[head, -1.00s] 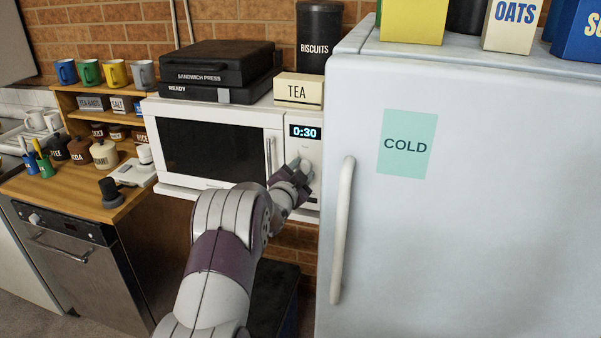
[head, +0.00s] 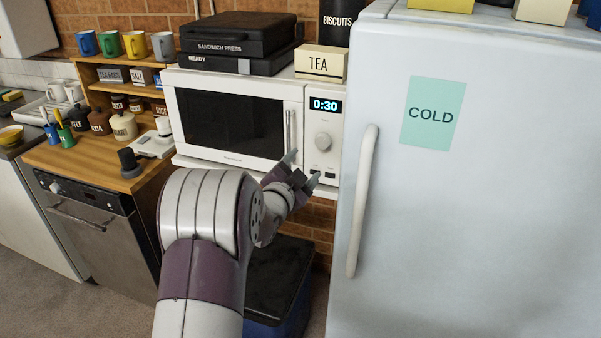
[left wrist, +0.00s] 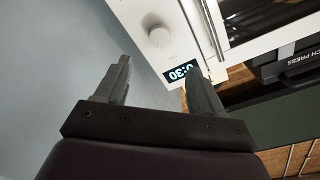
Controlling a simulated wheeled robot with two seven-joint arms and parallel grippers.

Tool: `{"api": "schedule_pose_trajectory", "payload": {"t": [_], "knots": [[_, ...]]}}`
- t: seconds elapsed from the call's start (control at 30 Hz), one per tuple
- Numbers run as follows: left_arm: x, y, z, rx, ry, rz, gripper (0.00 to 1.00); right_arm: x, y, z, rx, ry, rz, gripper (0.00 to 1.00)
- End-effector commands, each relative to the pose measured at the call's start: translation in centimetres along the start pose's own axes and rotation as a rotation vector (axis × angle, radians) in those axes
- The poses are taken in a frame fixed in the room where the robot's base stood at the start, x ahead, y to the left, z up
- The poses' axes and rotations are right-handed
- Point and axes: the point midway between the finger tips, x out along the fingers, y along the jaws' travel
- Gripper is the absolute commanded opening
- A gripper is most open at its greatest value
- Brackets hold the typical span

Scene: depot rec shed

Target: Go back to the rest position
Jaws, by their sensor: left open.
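My left gripper (head: 303,167) is open and empty in front of the lower right of the white microwave (head: 240,165), below its knob. The microwave's door is shut and its display (head: 325,106) reads 0:30. The round knob (head: 323,142) is in clear view above the gripper. In the left wrist view both fingers of my left gripper (left wrist: 160,85) stand apart with nothing between them, and the knob (left wrist: 160,36) and display (left wrist: 182,73) show beyond the tips. My right gripper is in neither view.
A fridge (head: 480,220) with a long handle (head: 362,200) stands close on the right. A sandwich press (head: 238,38) and TEA box (head: 320,63) sit on the microwave. A black-topped blue bin (head: 285,275) is below. A wooden counter (head: 100,160) is on the left.

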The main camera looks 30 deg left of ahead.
Motion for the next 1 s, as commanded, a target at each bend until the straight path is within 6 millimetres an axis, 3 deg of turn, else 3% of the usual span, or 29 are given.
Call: {"api": "schedule_pose_trajectory", "payload": {"t": [0.13, 0.6, 0.67, 0.73, 0.8, 0.83, 0.87, 0.9, 1.0], "knots": [[-0.8, 0.1, 0.0, 0.0, 0.0, 0.001, 0.68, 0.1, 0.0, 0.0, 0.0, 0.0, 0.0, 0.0], [-0.8, 0.1, 0.1, -0.01, -0.005, 0.003, 0.68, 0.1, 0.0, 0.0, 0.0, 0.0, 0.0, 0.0], [-0.8, 0.6, 1.2, -0.046, -0.058, 0.024, 0.68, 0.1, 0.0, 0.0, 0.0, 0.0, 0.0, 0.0], [-1.8, 2.1, 4.3, -0.129, -0.21, 0.07, 0.68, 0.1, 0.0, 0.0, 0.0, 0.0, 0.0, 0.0], [-4.9, 4.5, 7.8, -0.276, -0.476, 0.139, 0.68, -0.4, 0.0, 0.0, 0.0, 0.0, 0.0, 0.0], [-6.9, 5.9, 8.3, -0.346, -0.604, 0.181, 0.68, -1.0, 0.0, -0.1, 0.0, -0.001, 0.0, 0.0], [-9.2, 7.5, 8.2, -0.413, -0.735, 0.229, 0.68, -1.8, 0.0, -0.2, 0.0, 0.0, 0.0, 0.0], [-12.4, 9.6, 7.4, -0.478, -0.887, 0.291, 0.68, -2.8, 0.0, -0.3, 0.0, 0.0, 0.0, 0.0], [-19.9, 13.3, 4.1, -0.562, -1.179, 0.424, 0.68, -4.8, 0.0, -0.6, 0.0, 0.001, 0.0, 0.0]]}}
